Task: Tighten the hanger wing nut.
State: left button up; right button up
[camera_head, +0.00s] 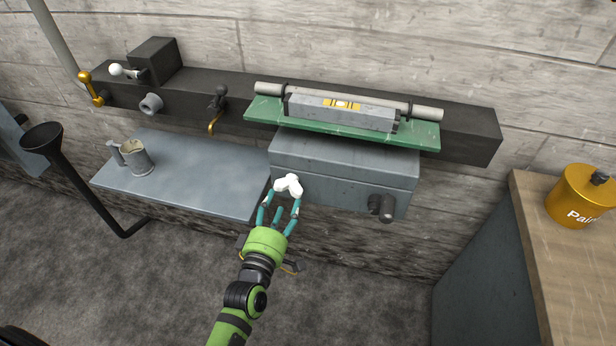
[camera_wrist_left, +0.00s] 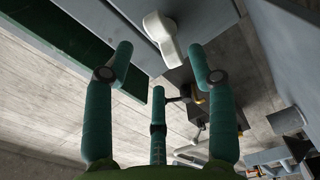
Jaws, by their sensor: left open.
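The white wing nut (camera_head: 288,185) sits at the lower left of the front of the grey box under the green plate. In the left wrist view the wing nut (camera_wrist_left: 160,36) shows as a rounded white piece beyond the fingers. My left gripper (camera_head: 279,207) is open, with its teal fingers just below the wing nut. In the left wrist view the gripper (camera_wrist_left: 159,60) has two fingers spread either side of the wing nut and a third below, with nothing between them. Contact cannot be told. My right gripper is not in view.
The green plate (camera_head: 262,110) carries a spirit level (camera_head: 340,108). A dark knob (camera_head: 381,207) sticks out of the grey box (camera_head: 345,170) at right. A metal jug (camera_head: 136,157) stands on the grey shelf (camera_head: 205,180). A yellow paint can (camera_head: 583,197) stands at right.

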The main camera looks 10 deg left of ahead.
aim_at(285, 192)
pick_arm(q)
jog(key=shift+w+a+r, duration=0.1)
jog(key=shift+w+r, duration=0.05)
jog(key=shift+w, duration=0.3)
jog(key=w+p, duration=0.1)
jog(key=w, duration=0.3)
jog(key=shift+w, duration=0.7)
grip_shut()
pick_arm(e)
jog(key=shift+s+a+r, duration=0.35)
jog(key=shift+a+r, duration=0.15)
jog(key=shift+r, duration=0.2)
